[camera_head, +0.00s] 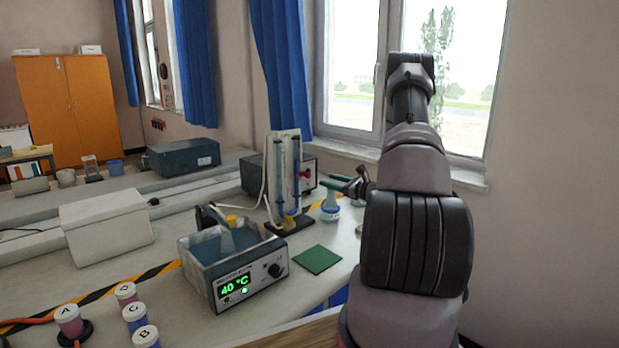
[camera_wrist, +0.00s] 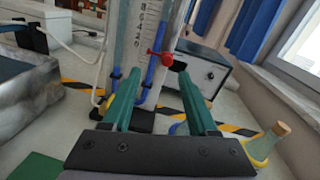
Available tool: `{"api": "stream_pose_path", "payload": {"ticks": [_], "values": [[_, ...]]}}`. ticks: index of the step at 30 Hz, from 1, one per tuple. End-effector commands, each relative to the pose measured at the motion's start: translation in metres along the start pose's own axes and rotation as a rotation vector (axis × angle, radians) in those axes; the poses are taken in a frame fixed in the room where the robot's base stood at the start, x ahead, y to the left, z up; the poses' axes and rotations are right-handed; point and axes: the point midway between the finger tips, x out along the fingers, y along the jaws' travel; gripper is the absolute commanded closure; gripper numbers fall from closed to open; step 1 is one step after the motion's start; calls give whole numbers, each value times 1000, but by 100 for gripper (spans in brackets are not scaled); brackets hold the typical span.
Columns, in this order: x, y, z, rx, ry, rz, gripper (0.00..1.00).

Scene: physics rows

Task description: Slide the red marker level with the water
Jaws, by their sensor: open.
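The glass-tube stand (camera_head: 283,185) is upright on the bench, with a scale board and tubes holding blue water. I cannot read the exact water level against the marker. A small red spot beside the right tube in the head view is too small to identify surely. My gripper (camera_wrist: 159,76) is open, its two green fingers pointing at the stand. The marker appears between and beyond the fingertips, with no visible contact.
A water bath (camera_head: 235,262) reading 40 °C stands in front of the stand, with a green mat (camera_head: 317,259) beside it. A grey box (camera_wrist: 205,72) stands behind the tubes. A corked flask (camera_wrist: 266,143) is close to the right finger. Several lidded jars stand front left.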

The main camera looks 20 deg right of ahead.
Motion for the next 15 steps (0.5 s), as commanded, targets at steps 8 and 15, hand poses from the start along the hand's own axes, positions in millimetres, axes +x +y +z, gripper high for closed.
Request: {"api": "stream_pose_path", "payload": {"ticks": [8, 15], "values": [[8, -11, -18, 25, -3, -52, 41], [53, -12, -17, 24, -3, -49, 41]]}}
